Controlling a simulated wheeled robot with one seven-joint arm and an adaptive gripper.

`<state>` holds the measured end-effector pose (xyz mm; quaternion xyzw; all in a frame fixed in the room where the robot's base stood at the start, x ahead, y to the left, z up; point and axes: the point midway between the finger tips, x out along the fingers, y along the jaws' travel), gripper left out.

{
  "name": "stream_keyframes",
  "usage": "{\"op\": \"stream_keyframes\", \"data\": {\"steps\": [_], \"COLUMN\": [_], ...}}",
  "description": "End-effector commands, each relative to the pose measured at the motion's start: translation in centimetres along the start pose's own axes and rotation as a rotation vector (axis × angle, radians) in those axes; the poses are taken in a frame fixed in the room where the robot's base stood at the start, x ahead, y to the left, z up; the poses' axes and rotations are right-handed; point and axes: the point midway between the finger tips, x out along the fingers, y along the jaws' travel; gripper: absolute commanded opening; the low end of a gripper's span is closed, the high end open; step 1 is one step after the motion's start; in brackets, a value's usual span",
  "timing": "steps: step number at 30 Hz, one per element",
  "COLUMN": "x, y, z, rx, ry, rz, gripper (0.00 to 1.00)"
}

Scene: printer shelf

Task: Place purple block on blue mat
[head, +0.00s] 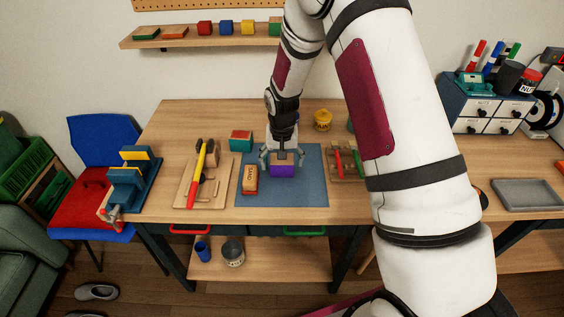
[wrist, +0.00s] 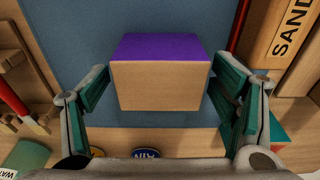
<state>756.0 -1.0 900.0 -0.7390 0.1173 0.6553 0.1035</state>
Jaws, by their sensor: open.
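The purple block (head: 283,170) is at the middle of the blue mat (head: 305,192), toward its far half, and appears to rest on it. In the wrist view the block (wrist: 160,80) shows a purple face and a plain wood face. The blue mat (wrist: 75,30) lies behind and around it there. My gripper (head: 282,160) is down over the block from above. In the wrist view its two teal-padded fingers (wrist: 160,100) stand open on either side of the block. The block's underside is hidden.
A box marked SAND (head: 250,180) lies on the mat's left edge. A tool board (head: 196,185) is left, a teal-and-red block (head: 240,141) behind left, and a rack with red and green tools (head: 345,163) right. The mat's front part is clear.

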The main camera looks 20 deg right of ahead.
Motion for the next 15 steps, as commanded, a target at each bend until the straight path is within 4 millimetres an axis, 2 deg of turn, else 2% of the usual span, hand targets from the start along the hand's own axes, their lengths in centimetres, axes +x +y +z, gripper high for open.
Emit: {"op": "stream_keyframes", "data": {"steps": [15], "x": [-9.6], "y": [-0.1], "z": [-0.1], "rx": [0.0], "ry": [0.004], "rz": [-0.002], "gripper": [0.8]}}
